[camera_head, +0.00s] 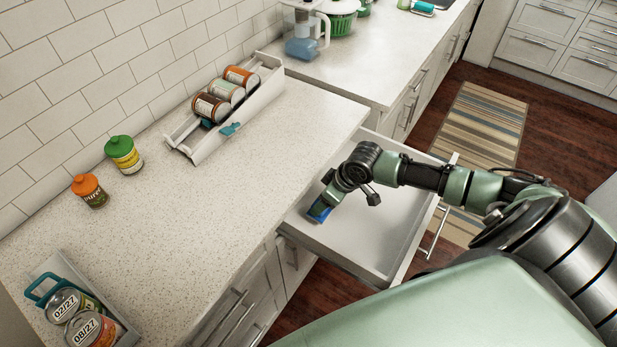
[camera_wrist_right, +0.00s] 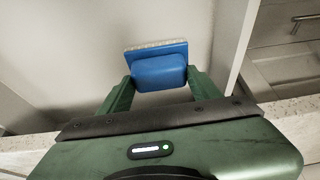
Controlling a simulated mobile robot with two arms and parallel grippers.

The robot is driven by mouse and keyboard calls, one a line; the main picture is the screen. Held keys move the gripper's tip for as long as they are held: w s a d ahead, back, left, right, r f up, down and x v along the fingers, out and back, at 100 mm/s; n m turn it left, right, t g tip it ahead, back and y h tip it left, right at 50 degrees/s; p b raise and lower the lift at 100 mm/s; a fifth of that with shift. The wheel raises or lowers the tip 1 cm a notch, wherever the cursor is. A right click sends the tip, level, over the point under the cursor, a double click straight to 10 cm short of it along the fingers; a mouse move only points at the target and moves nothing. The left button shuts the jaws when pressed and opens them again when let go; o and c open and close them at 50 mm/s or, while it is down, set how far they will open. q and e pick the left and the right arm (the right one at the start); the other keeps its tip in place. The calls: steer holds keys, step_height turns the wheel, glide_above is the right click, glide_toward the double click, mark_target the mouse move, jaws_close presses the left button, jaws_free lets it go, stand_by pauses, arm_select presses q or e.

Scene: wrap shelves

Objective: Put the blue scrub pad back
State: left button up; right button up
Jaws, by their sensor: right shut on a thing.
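The blue scrub pad (camera_head: 319,211) is in my right gripper (camera_head: 326,205), over the left part of the open white drawer (camera_head: 375,235). In the right wrist view the blue scrub pad (camera_wrist_right: 160,76) has a pale, flat scrubbing face on its far side. The green fingers of my right gripper (camera_wrist_right: 160,88) are shut on its two sides. I cannot tell whether the pad touches the drawer floor. The drawer is pulled out below the counter and its visible inside is bare. My left gripper is not in view.
A white can rack (camera_head: 190,149) with several cans stands on the counter (camera_head: 180,230) by the tiled wall. Two lidded jars (camera_head: 124,154) stand to its left. A bin of cans (camera_head: 120,322) is at the near left. The counter's middle is clear.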

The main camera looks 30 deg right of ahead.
mark_target(308, 209)
steer(key=shift+w+a+f, duration=0.25)
steer(key=shift+w+f, duration=0.1)
steer(key=shift+w, duration=0.25)
steer(key=shift+w+a+f, duration=0.25)
steer(key=shift+w+f, duration=0.05)
steer(key=shift+w, duration=0.3)
steer(key=shift+w+a+f+p, duration=0.2)
steer(key=shift+w+a+f, duration=0.1)
steer(key=shift+w+f, duration=0.25)
steer(key=shift+w+a+f+p, duration=0.15)
steer(key=shift+w+a+f, duration=0.1)
steer(key=shift+w+f, duration=0.35)
steer(key=shift+w, duration=0.2)
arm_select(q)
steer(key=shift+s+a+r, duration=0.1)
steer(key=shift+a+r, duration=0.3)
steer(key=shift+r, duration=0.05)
arm_select(e)
steer(key=shift+s, duration=0.1)
steer(key=o, duration=1.5)
steer(key=shift+c, duration=0.2)
